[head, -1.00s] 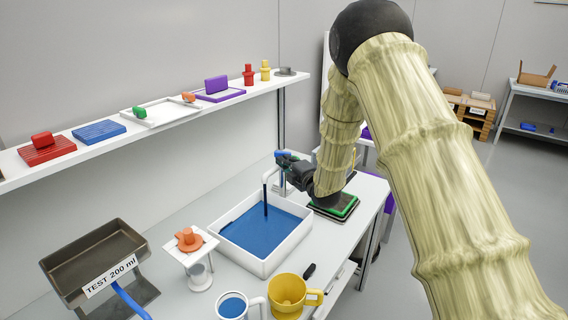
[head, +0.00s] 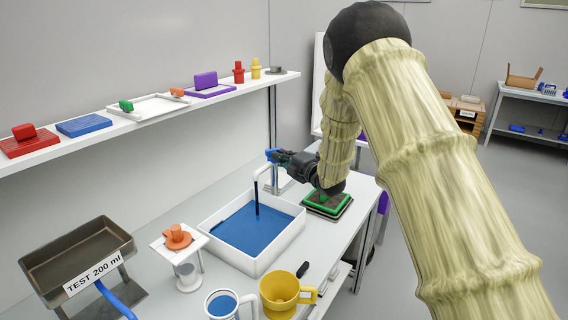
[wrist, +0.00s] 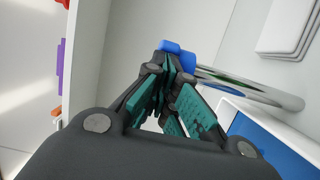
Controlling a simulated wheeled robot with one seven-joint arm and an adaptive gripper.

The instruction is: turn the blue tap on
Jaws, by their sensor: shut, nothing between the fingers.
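The tap has a blue handle (head: 271,155) and a pale curved spout (head: 262,168) over a white basin (head: 241,262). A thin dark blue column (head: 257,198) runs from the spout down to the blue surface in the basin. My gripper (head: 278,157) is shut and empty, with its tips at the blue handle. In the wrist view the blue handle (wrist: 172,46) lies just beyond my fingertips (wrist: 170,64), touching or nearly so. The fingers hide part of the handle, so its exact angle is unclear. The spout (wrist: 250,88) curves away to the right there.
A green and black pad (head: 328,202) lies under my forearm, right of the basin. A yellow mug (head: 280,293) and white mug (head: 221,306) stand in front. A shelf (head: 150,120) runs along the wall.

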